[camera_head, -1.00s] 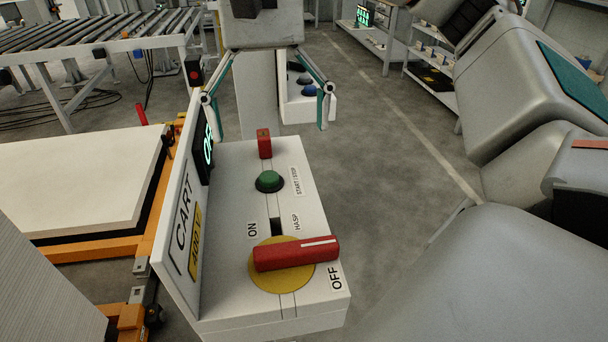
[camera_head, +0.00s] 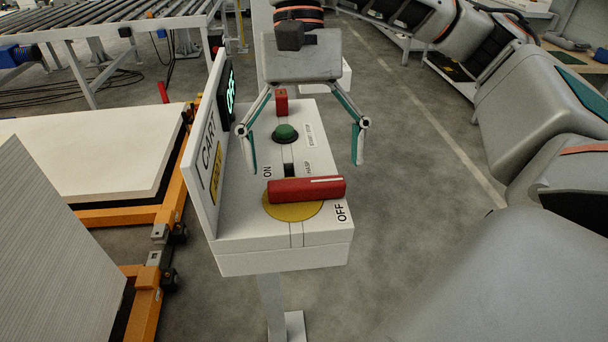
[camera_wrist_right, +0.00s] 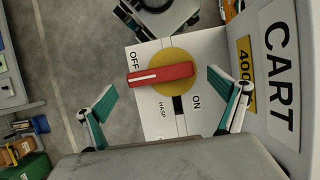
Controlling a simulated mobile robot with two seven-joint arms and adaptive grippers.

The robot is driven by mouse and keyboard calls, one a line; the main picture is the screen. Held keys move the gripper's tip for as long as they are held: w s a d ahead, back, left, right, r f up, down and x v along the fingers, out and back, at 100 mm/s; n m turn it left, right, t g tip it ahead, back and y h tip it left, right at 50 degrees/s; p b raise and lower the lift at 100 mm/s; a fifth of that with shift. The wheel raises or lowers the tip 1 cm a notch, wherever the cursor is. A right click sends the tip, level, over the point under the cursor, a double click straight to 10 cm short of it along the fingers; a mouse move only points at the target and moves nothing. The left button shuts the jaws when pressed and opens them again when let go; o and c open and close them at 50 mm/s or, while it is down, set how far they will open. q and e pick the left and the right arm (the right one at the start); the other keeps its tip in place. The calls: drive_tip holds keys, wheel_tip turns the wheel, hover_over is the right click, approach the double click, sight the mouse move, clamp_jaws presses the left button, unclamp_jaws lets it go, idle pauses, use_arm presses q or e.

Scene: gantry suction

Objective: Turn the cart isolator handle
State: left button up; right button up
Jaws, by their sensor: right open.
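The cart isolator handle (camera_head: 306,190) is a red bar with a white stripe on a yellow disc (camera_head: 292,212). It lies crosswise on the white cart control box (camera_head: 285,261), its striped end toward the OFF label. The handle also shows in the right wrist view (camera_wrist_right: 160,74), between and beyond the fingertips. My right gripper (camera_head: 305,165) is open and empty above the box, its two fingers spread wide on either side, apart from the handle. In the right wrist view my right gripper (camera_wrist_right: 168,80) is also open.
A green button (camera_head: 285,132) and a small red block (camera_head: 281,102) stand behind the handle. The upright CART panel (camera_head: 209,155) borders the box on the left. An orange cart frame (camera_head: 148,294) stands at left. Grey floor (camera_head: 405,165) is clear at right.

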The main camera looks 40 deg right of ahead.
sight(307, 189)
drive_tip(key=shift+x, duration=1.2)
drive_tip(key=c, duration=1.6)
drive_tip(key=shift+s, duration=0.1)
